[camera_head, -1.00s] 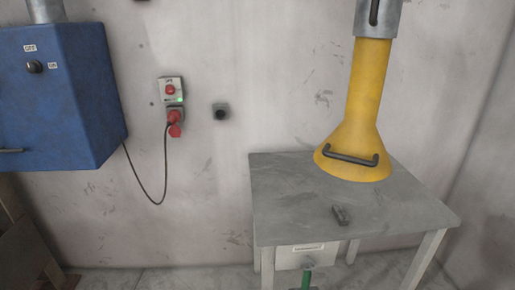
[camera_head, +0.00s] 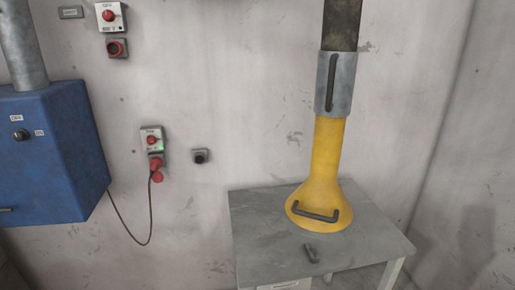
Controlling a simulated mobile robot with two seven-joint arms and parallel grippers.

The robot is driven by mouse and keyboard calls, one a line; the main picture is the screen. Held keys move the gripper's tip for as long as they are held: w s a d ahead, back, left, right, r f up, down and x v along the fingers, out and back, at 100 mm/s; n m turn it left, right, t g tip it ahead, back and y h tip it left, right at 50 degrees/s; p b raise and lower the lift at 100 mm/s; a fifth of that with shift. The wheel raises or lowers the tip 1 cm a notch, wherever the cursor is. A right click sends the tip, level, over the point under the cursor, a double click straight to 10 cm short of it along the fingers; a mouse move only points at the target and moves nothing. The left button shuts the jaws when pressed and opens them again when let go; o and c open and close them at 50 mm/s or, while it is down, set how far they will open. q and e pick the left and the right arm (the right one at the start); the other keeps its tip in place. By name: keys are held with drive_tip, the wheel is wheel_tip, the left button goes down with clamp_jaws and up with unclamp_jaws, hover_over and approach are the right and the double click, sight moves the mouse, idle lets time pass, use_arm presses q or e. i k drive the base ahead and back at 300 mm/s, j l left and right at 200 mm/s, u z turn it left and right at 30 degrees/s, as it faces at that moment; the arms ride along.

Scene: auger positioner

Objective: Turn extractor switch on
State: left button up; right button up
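A blue extractor box (camera_head: 58,160) hangs on the wall at the left. A black rotary switch (camera_head: 20,134) sits on its front, between two small white labels. The label above it (camera_head: 16,118) and the one at its right (camera_head: 39,133) are too small to read clearly now; in the earlier frame they read OFF and ON. The knob's pointing direction is hard to tell. A grey duct (camera_head: 22,45) rises from the box. Neither of my grippers is in view.
A grey table (camera_head: 265,235) stands at the right, with a yellow hood (camera_head: 325,175) and a small dark object (camera_head: 312,254) on it. A lower wall socket box (camera_head: 152,140) shows a green light and a red plug (camera_head: 157,175) with a cable. Another red-button box (camera_head: 111,17) is higher up.

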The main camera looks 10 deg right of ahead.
sight(20, 134)
drive_tip(key=u, duration=1.25)
drive_tip(key=i+j+z, duration=0.15)
drive_tip(key=z, duration=0.2)
drive_tip(key=i+j+z, duration=0.1)
drive_tip(key=j+z, duration=0.25)
drive_tip(key=i+j+z, duration=0.1)
drive_tip(key=j, duration=0.2)
drive_tip(key=i+j+z, duration=0.15)
drive_tip(key=j, duration=0.15)
drive_tip(key=j+z, duration=0.1)
drive_tip(key=j, duration=0.25)
drive_tip(key=i+j, duration=0.1)
drive_tip(key=j, duration=0.25)
drive_tip(key=i+j, duration=0.1)
drive_tip(key=j, duration=0.25)
drive_tip(key=i+j+z, duration=0.1)
drive_tip(key=j, duration=0.25)
